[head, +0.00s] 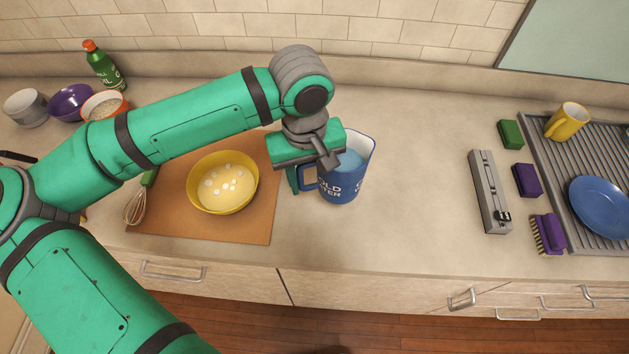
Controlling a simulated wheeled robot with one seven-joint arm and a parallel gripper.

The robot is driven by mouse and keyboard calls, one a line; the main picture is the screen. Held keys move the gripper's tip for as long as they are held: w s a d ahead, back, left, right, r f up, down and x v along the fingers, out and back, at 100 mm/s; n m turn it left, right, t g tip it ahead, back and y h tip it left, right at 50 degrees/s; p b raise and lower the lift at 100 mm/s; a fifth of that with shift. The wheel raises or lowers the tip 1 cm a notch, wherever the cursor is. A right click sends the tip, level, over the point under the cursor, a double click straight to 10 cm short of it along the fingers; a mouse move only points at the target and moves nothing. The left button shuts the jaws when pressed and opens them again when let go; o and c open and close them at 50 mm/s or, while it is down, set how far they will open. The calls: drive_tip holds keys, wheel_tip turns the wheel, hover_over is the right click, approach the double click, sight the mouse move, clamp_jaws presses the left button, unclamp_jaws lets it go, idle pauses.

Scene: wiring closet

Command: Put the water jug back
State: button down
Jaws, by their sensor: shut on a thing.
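The water jug (345,184) is blue with white lettering, part of which reads "WATER", and has pale blue water inside. It looks upright on or just above the counter, right of the brown board; I cannot tell if its base touches. My gripper (309,180) is shut on the jug's handle at its left side. The gripper body and wrist hide part of the jug's rim and the handle.
A yellow bowl (222,183) with pale contents and a whisk (138,200) are on the brown board (255,228). A grey device (489,192), sponges and a drying rack (582,150) with a blue plate (602,205) stand right. Counter between jug and device is clear.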

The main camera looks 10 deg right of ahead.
drive_tip(key=w+f, duration=0.1)
drive_tip(key=w+d+f, duration=0.1)
drive_tip(key=w+f, duration=0.1)
drive_tip(key=f, duration=0.1)
drive_tip(key=shift+d, duration=0.35)
drive_tip(key=f, duration=0.3)
drive_tip(key=shift+w+f, duration=0.2)
drive_tip(key=shift+w, duration=0.15)
drive_tip(key=shift+s+a, duration=0.1)
drive_tip(key=shift+a, duration=0.1)
drive_tip(key=shift+s+d+f, duration=0.1)
drive_tip(key=shift+d, duration=0.2)
drive_tip(key=c, duration=1)
unclamp_jaws()
drive_tip(key=shift+c, duration=0.2)
drive_tip(key=shift+a, duration=0.1)
